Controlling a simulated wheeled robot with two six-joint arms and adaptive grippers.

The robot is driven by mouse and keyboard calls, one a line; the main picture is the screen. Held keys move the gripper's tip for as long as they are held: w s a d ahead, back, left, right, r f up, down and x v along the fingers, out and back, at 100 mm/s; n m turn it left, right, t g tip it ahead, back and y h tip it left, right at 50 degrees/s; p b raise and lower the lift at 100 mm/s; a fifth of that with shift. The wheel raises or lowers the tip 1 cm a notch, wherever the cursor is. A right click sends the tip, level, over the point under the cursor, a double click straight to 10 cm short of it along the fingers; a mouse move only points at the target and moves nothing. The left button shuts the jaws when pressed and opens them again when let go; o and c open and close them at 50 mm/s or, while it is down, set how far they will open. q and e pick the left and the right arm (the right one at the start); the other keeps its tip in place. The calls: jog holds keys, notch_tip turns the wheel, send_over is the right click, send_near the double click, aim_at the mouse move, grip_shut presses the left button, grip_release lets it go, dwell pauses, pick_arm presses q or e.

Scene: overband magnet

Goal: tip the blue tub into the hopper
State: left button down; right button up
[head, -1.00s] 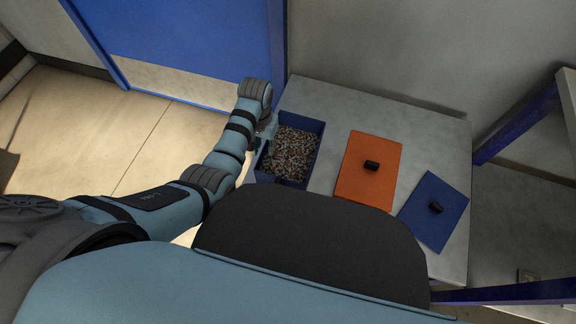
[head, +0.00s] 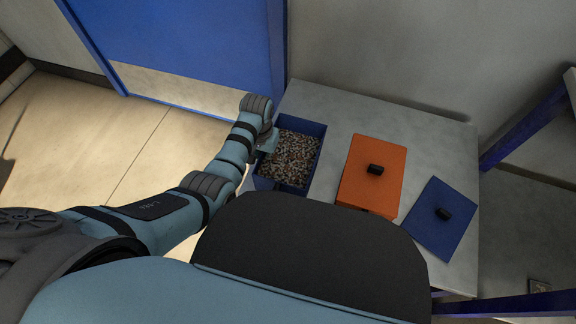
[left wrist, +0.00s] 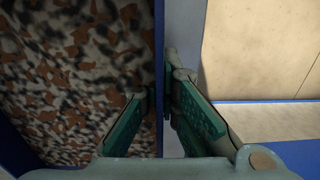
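The blue tub (head: 312,166) stands open at the left end of the grey bench, filled with mixed brown, white and dark bits (head: 290,154). Its wall (left wrist: 159,60) shows edge-on in the left wrist view, with the bits on the left of it. My left gripper (head: 268,142) is at the tub's left wall. My right gripper is not in view. No hopper can be made out.
An orange box with a black-handled lid (head: 372,180) stands right of the tub on the bench (head: 400,115). A blue lid (head: 437,232) with a black handle lies farther right. Blue frame posts (head: 525,127) rise at the right. A blue door panel (head: 190,45) is behind.

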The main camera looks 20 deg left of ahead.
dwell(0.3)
